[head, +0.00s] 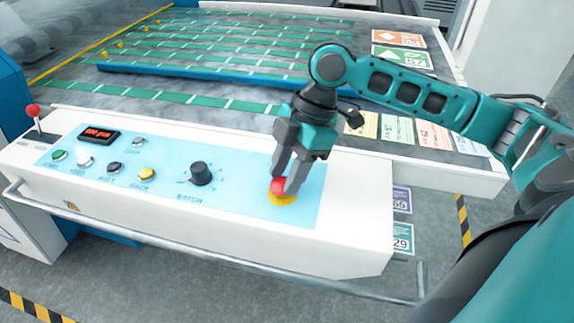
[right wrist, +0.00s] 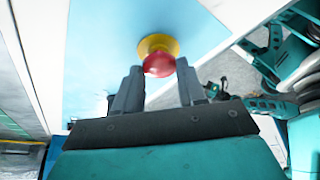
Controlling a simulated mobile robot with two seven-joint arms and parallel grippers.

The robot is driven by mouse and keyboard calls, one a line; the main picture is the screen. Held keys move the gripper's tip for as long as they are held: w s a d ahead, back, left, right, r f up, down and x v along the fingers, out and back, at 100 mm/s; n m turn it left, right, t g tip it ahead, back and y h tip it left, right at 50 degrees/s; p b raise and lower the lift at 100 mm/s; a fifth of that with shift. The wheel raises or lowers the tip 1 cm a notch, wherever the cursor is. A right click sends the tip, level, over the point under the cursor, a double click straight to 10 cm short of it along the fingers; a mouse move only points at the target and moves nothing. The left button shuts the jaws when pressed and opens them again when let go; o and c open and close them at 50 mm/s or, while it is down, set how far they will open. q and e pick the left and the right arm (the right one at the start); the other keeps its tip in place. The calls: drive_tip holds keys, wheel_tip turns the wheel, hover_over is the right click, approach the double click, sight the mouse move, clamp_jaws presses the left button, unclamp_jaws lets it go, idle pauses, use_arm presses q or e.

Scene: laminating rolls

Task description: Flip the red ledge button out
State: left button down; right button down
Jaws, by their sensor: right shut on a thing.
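The red button (head: 279,185) is a round mushroom knob on a yellow base (head: 281,200), at the right end of the light-blue control panel on the white ledge. It also shows in the right wrist view as a red knob (right wrist: 159,65) against its yellow base (right wrist: 157,44). My right gripper (head: 285,181) points down at the button, its two fingers on either side of the red knob. In the right wrist view the fingers (right wrist: 160,82) flank the knob and are shut on it. My left gripper is not in view.
The panel also carries a black rotary knob (head: 201,173), several small buttons, a red display (head: 98,134) and a red-topped lever (head: 34,112) at the left. A metal rail (head: 180,238) runs along the ledge's front. Behind lies a bed with green dashed strips.

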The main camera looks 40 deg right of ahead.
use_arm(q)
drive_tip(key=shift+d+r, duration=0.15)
use_arm(e)
drive_tip(key=c, duration=0.6)
unclamp_jaws()
drive_tip(key=shift+r, duration=0.1)
drive_tip(key=shift+r, duration=0.1)
use_arm(q)
drive_tip(key=p, duration=0.1)
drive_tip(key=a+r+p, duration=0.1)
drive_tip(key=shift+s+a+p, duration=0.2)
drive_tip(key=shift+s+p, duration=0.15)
use_arm(e)
drive_tip(key=v, duration=1.2)
drive_tip(key=shift+d+r, duration=0.2)
drive_tip(key=shift+r, duration=0.15)
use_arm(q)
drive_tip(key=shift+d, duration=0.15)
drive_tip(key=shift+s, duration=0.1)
